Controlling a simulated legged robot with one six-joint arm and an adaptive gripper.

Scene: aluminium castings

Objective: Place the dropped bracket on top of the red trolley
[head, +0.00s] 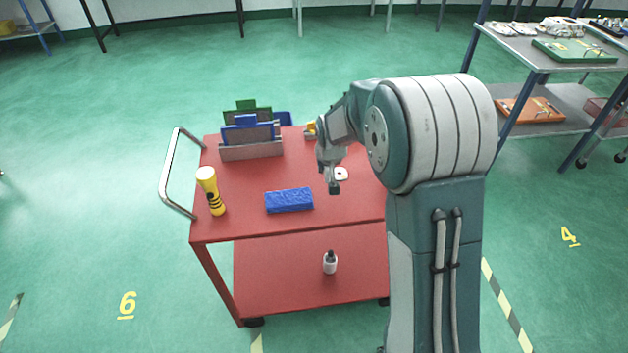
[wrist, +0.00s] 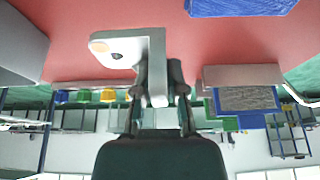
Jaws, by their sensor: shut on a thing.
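The bracket is a pale grey L-shaped casting with an orange spot and a dark hole. It shows in the wrist view (wrist: 128,48) and partly in the head view (head: 341,174). My gripper (head: 334,186) is shut on one leg of it, with a finger on each side in the wrist view (wrist: 156,88). The red trolley (head: 240,226) stands in front of me, and its top fills the upper wrist view (wrist: 225,42). The bracket is over the trolley top, right of the blue cloth. I cannot tell whether it touches the surface.
On the trolley top are a blue folded cloth (head: 289,200), a yellow torch (head: 211,191) and a grey holder (head: 251,151) with blue and green boards. A small bottle (head: 330,263) stands on the lower shelf. Benches with castings (head: 535,42) are at right.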

